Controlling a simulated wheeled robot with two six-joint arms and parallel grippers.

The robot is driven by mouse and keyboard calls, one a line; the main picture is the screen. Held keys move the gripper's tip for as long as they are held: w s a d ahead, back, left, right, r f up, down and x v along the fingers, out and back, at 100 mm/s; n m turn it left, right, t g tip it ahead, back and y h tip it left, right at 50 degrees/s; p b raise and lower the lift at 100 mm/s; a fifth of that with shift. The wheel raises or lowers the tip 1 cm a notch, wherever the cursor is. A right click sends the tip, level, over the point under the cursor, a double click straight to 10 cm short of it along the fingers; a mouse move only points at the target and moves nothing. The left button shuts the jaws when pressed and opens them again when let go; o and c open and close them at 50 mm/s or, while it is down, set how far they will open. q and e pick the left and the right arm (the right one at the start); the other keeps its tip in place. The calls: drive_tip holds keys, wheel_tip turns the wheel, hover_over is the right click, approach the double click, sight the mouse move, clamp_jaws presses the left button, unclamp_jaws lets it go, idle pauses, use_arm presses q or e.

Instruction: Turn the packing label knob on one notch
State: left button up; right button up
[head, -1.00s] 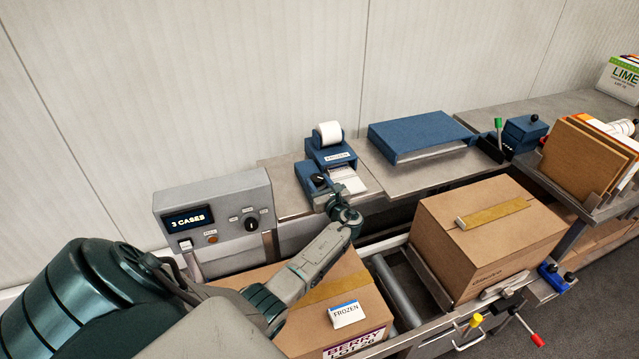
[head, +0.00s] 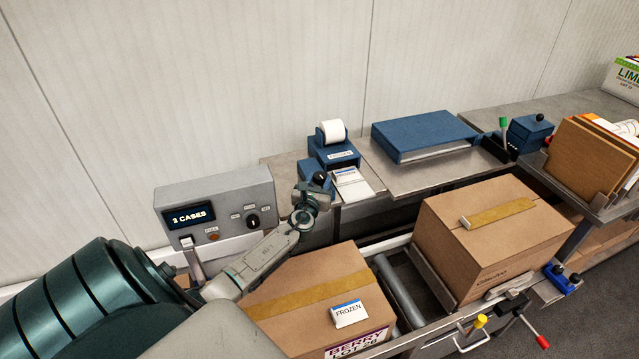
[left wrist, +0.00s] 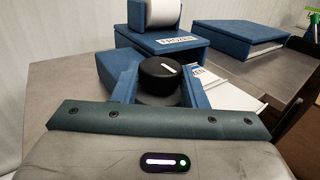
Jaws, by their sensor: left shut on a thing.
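The label machine (head: 338,157) is a blue block with a white roll on top and a FROZEN plate. Its black round knob (head: 320,178) sits on the lower block at the left; in the left wrist view, the knob (left wrist: 160,75) has a short white mark on top, slanting. My left gripper (left wrist: 158,90) is shut on this knob, with a finger on each side of it. In the head view my left gripper (head: 313,192) is at the machine's front left, partly covering the block. My right gripper is not in view.
A grey panel (head: 218,190) reading 3 CASES, with its own black knob (head: 252,221), stands left of my gripper. A taped carton (head: 310,282) with a FROZEN label lies below my arm. Another carton (head: 495,235) is at right. White labels (head: 352,186) lie beside the machine.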

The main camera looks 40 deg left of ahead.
use_arm(q)
drive_tip(key=shift+f+m+h, duration=0.1)
drive_tip(key=shift+m+h, duration=0.2)
drive_tip(key=shift+h, duration=0.1)
drive_tip(key=shift+t, duration=0.3)
drive_tip(key=o, duration=1)
drive_tip(key=b+v, duration=0.1)
drive_tip(key=v, duration=0.9)
drive_tip(key=shift+s, duration=0.45)
